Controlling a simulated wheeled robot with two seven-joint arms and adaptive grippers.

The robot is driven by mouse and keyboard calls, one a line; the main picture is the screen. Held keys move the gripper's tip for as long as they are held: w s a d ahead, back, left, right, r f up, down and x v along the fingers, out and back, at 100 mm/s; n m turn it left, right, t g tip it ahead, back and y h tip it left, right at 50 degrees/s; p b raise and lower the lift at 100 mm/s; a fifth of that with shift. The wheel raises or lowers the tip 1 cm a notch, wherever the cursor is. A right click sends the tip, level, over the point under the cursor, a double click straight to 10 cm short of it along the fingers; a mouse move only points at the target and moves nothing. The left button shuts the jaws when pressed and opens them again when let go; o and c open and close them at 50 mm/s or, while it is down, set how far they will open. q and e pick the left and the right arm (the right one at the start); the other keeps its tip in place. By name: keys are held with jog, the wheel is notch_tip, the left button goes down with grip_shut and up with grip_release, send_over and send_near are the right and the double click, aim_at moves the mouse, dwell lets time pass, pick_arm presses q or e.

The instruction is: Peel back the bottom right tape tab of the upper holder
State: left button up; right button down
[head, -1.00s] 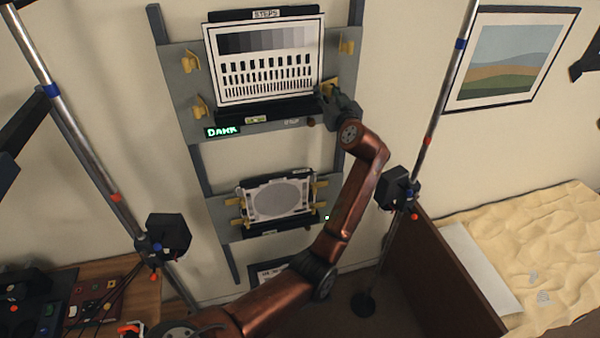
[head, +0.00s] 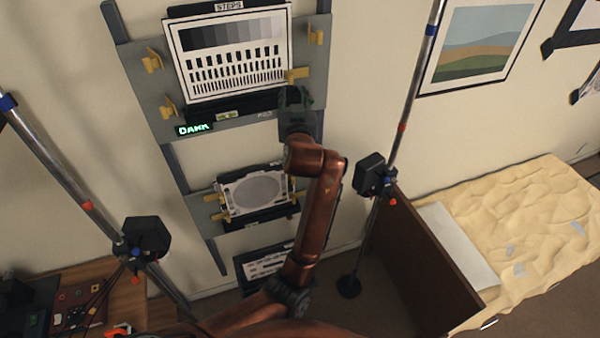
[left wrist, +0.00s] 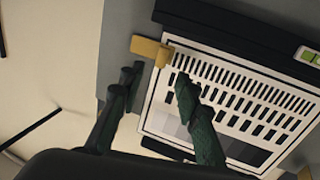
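The upper holder (head: 222,117) is a grey board on the wall ladder, carrying a striped grey-step chart (head: 235,58). Its bottom right yellow tape tab (head: 297,74) lies across the chart's edge. In the left wrist view, with the chart upside down, that tab (left wrist: 151,50) reaches from the board onto the chart's corner. The other tabs, top left (head: 152,60), bottom left (head: 168,106) and top right (head: 316,36), stand out from the board. My left gripper (head: 294,97) is just below the bottom right tab; its fingers (left wrist: 157,82) are apart with nothing between them. My right gripper is out of view.
A lower holder (head: 262,222) with a round-disc chart (head: 255,190) hangs below. Lamp stands (head: 146,236) (head: 374,174) flank the ladder. A bed (head: 530,225) stands at right, and a wooden desk (head: 130,290) at lower left.

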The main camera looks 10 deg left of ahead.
pick_arm(q)
jog(key=w+f+m+g+h+b, duration=0.1)
jog(key=w+f+m+b, duration=0.1)
jog(key=f, duration=1.5)
jog(key=w+d+f+m+g+h+b, duration=0.1)
jog(key=w+f+m+g+h+b, duration=0.1)
jog(key=f, duration=1.6)
jog(key=shift+w+f+m, duration=0.3)
jog(key=shift+w+f, duration=0.05)
jog(key=shift+w, duration=0.5)
